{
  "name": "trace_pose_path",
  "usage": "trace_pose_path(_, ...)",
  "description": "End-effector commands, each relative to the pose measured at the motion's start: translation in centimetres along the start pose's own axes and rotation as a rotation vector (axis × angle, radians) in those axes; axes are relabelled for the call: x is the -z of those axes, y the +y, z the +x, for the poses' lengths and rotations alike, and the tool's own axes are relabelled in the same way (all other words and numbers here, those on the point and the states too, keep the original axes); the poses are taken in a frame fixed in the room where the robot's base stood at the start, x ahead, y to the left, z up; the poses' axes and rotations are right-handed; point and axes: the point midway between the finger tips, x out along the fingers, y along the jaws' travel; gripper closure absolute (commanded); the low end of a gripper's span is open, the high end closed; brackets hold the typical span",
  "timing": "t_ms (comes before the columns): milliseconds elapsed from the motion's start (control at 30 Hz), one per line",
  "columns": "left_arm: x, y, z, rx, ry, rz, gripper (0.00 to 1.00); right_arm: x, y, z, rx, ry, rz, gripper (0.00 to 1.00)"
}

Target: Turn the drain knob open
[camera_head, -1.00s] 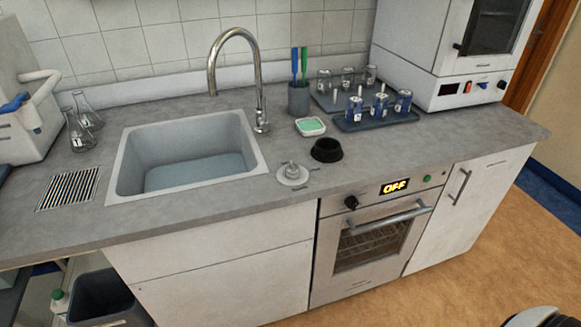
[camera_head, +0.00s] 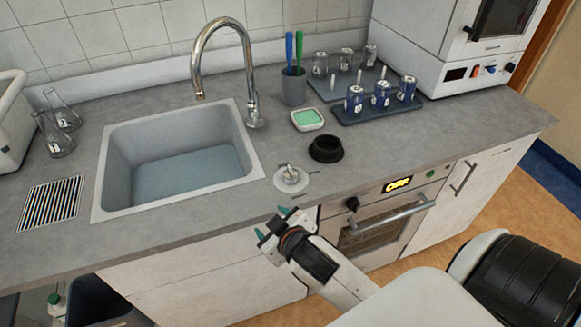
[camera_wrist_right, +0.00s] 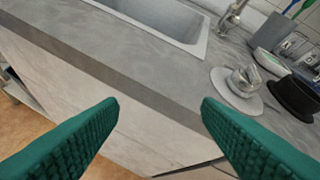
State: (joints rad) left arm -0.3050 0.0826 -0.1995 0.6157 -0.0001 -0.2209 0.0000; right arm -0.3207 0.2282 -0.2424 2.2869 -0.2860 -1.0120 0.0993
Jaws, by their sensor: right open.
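The drain knob (camera_head: 291,177) is a small metal knob on a round pale disc, on the grey counter right of the sink. It also shows in the right wrist view (camera_wrist_right: 243,82), at the upper right. The sink (camera_head: 181,160) holds bluish water. My right gripper (camera_head: 272,223) is open and empty, in front of the counter's front edge, a little below and left of the knob and apart from it. Its green fingers show wide apart in the right wrist view (camera_wrist_right: 160,105). My left gripper is not in view.
The faucet (camera_head: 252,95) rises behind the sink. The oven handle (camera_head: 388,218) and counter edge lie near my right arm.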

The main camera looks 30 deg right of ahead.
Motion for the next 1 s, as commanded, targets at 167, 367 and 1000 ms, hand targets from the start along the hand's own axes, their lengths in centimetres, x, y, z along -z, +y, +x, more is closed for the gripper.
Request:
trace_pose_path(167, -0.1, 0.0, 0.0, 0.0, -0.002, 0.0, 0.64, -7.2, -1.0, 1.1, 0.065, -0.28, -0.098, 0.41)
trace_pose_path(367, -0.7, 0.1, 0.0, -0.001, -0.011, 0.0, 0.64, -16.0, -0.7, 0.0, 0.107, -0.65, -0.264, 0.41)
trace_pose_path(1000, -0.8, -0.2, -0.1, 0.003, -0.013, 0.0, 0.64, -17.6, 6.9, -1.0, -0.719, -1.385, -2.094, 0.41)
